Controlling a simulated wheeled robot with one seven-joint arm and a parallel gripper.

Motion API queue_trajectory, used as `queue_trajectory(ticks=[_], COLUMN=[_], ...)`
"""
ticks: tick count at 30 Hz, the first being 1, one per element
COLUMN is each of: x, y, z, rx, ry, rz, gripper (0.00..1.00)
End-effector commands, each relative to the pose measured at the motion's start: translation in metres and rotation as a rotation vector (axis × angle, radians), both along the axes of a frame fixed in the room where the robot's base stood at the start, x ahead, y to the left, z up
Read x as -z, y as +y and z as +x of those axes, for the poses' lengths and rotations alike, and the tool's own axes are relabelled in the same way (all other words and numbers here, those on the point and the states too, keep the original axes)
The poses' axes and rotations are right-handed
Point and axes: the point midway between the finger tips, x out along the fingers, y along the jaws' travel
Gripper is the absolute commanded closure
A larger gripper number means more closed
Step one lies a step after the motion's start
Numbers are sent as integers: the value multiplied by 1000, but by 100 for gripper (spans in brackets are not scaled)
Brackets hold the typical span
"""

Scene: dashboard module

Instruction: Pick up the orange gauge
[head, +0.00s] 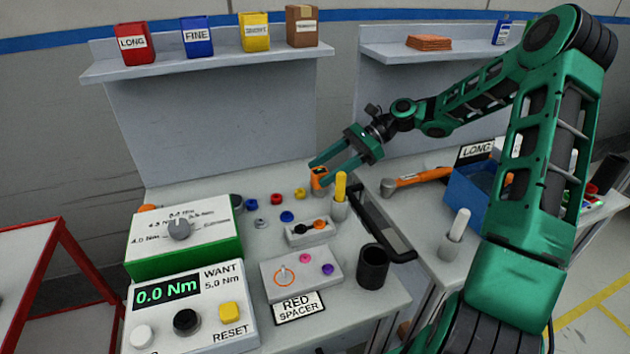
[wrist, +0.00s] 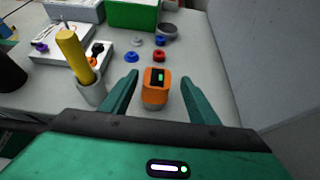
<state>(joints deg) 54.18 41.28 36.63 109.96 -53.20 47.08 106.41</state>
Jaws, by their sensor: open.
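The orange gauge (head: 319,180) stands on the workbench near its back right corner in the head view. It is a small orange block with a dark screen and a green mark. In the wrist view the gauge (wrist: 155,88) sits between the two fingers of my gripper (wrist: 160,90), with a gap on each side. My green gripper (head: 318,172) is open and empty. In the head view its fingers partly cover the gauge. I cannot tell how far the fingertips reach down beside it.
A yellow-handled tool stands in a grey holder (wrist: 92,94) close to the left finger. Red and blue spacers (wrist: 159,56) lie beyond the gauge. A grey upright panel (wrist: 255,60) is on the right. A black cup (head: 373,267) stands at the bench's front right.

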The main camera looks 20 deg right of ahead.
Motion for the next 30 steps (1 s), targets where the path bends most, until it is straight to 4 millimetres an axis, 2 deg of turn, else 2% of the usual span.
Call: queue_trajectory(ticks=[8,13,18,26,27,30], x=[11,27,35,37,37,37], y=[15,33,48,50,50,50], z=[-2,-5,-4,-4,-4,-4], rx=[1,-1,1,2,2,2], ry=[0,0,0,-2,-2,-2], rz=[-1,-1,-1,-2,-2,-2], gripper=[45,45,45,45,48,72])
